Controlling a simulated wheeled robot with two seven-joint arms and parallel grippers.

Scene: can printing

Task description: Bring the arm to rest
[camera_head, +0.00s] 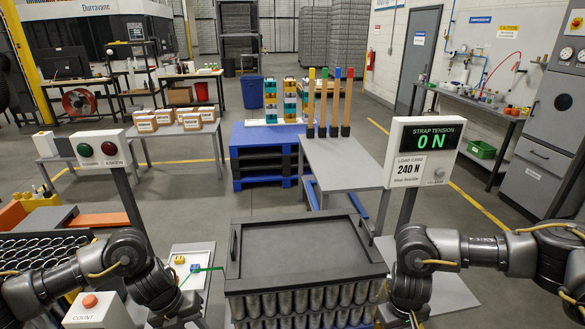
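My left arm comes in from the left, and its gripper (178,312) points down at the bottom edge, left of the stacked cans. My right arm comes in from the right, and its gripper (408,316) points down at the bottom edge, just right of the stack. The fingertips of both grippers are cut off or too small to make out. The stack shows rows of grey cans (300,302) under a dark tray-like cover (300,247). A green strap (205,268) lies at the stack's left side.
A two-button post (103,149) and a COUNT button box (97,310) stand left. A grey table (342,165) with upright coloured-tip posts is behind the stack.

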